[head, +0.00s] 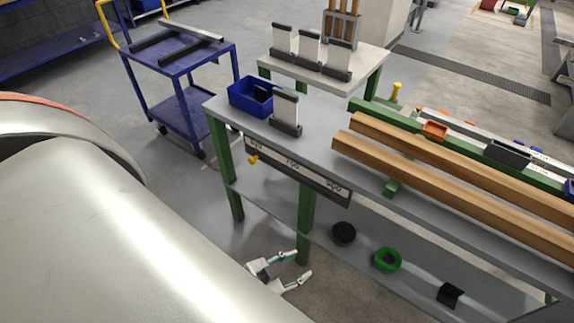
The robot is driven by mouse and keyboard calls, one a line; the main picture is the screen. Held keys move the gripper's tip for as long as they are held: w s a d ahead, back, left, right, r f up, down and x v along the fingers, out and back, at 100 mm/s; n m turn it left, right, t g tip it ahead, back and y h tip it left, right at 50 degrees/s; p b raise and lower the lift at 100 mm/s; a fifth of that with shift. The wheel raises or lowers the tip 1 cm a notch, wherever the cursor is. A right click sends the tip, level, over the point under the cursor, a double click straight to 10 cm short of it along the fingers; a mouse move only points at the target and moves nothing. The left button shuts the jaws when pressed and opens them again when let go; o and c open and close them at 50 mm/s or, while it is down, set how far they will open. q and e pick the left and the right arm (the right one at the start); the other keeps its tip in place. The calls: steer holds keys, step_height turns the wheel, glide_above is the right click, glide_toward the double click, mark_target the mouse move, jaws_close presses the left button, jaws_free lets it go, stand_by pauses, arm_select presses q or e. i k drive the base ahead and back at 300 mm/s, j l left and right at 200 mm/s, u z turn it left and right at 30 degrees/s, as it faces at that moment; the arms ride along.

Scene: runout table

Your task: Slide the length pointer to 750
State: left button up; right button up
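The length scale (310,178) is a pale strip with a dark lower edge along the table's front left side. Its small figures are hard to read; the middle one looks like 750. A small yellow piece, apparently the length pointer (253,160), sits at the strip's left end, left of the middle figure. My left gripper (302,264) is low, below the table top and near a green table leg. Its two fingers are spread and nothing is between them. It is well apart from the pointer. My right gripper is not in view.
The grey table (317,143) carries a blue bin (250,97), a card in a black holder (286,112) and long wooden bars (450,185). A lower shelf (365,238) holds black and green rings. Open floor lies left of the table, before a blue cart (178,60).

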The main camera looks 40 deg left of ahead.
mark_target(252, 160)
steer(key=u, duration=1.45)
